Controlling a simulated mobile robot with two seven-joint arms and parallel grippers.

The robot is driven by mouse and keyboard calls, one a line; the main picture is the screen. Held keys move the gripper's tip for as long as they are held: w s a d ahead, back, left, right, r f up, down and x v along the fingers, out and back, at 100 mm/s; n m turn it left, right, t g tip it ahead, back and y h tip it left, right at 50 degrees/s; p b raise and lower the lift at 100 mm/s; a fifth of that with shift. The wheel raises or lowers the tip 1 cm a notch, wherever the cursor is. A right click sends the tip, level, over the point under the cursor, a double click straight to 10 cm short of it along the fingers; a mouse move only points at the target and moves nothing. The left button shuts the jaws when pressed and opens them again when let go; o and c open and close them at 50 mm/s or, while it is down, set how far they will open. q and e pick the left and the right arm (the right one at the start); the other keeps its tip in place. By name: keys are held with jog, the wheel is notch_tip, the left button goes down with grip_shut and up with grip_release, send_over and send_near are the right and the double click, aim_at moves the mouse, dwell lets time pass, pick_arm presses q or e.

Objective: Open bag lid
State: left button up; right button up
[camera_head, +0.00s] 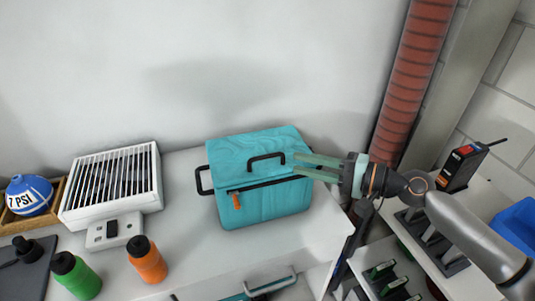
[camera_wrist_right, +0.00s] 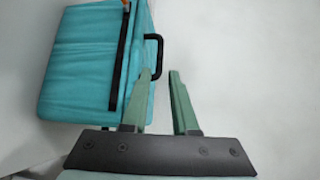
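A teal bag (camera_head: 265,203) stands on the white shelf top against the wall. Its lid (camera_head: 235,152) is closed, with a black handle (camera_head: 266,158) on top, an orange zipper tag (camera_head: 237,201) at the front and a black side handle (camera_head: 203,181). My right gripper (camera_head: 298,165) is open, its green fingers reaching in from the right at the bag's upper right edge. In the right wrist view the bag (camera_wrist_right: 85,65) is at upper left, and the open fingers (camera_wrist_right: 160,75) lie beside a black handle (camera_wrist_right: 153,55). Contact cannot be told. My left gripper is not in view.
A white slatted box (camera_head: 113,185), a blue ball (camera_head: 29,195) in a wooden tray, a green bottle (camera_head: 76,276) and an orange bottle (camera_head: 147,260) stand left of the bag. A red pipe (camera_head: 409,75) rises at right. The shelf in front of the bag is clear.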

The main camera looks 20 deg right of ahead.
aim_at(272, 157)
jog(key=p+x, duration=0.1)
jog(key=x, duration=0.8)
jog(key=shift+w+a+p, duration=0.1)
jog(key=shift+p, duration=0.3)
grip_shut()
dwell(1.0)
